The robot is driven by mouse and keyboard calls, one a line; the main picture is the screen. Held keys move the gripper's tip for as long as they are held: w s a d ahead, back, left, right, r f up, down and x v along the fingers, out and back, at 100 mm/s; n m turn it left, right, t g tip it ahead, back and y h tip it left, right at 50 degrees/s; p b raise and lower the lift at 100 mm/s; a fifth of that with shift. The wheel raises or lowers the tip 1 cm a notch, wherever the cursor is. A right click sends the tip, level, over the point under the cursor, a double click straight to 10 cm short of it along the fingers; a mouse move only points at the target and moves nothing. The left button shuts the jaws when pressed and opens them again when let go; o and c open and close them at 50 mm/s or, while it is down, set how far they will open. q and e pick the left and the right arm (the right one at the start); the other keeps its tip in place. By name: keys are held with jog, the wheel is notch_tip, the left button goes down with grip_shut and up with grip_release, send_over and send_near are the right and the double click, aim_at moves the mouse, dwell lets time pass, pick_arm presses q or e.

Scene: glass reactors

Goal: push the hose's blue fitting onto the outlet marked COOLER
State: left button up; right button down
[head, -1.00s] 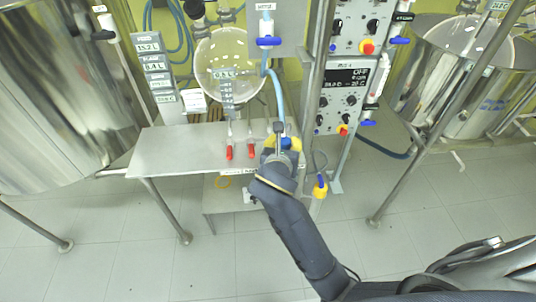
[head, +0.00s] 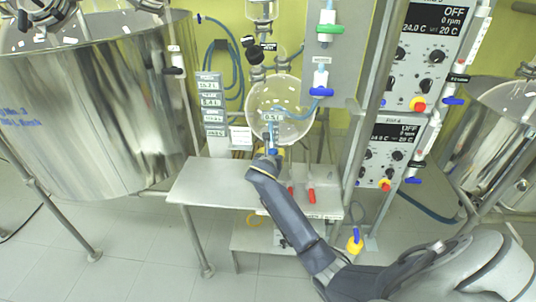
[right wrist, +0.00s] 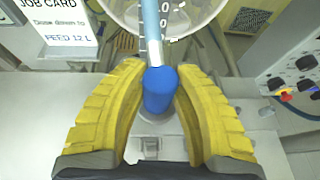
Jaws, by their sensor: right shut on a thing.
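My right gripper (head: 268,156) is above the rear of the metal bench, below the round glass vessel. In the right wrist view its yellow fingers (right wrist: 160,108) are shut on the hose's blue fitting (right wrist: 160,90). The pale blue hose (right wrist: 151,25) runs up from the fitting, in front of the glass. In the head view the fitting (head: 272,151) is small and partly hidden by the gripper. I cannot read the word COOLER on any label. My left gripper is not in view.
The round glass vessel (head: 280,108) stands behind the gripper. Red-tipped items (head: 311,195) lie on the metal bench (head: 215,183). Control boxes (head: 425,55) and a post are on the right. A large steel tank (head: 95,110) is on the left.

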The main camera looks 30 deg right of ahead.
jog(key=shift+w+a+f, duration=0.1)
jog(key=shift+w+a, duration=0.1)
jog(key=shift+w, duration=0.05)
jog(key=shift+f, duration=2.3)
jog(key=shift+f, duration=0.2)
jog(key=c, duration=1)
grip_release()
jog(key=shift+o, duration=0.2)
jog(key=shift+s+a, duration=0.1)
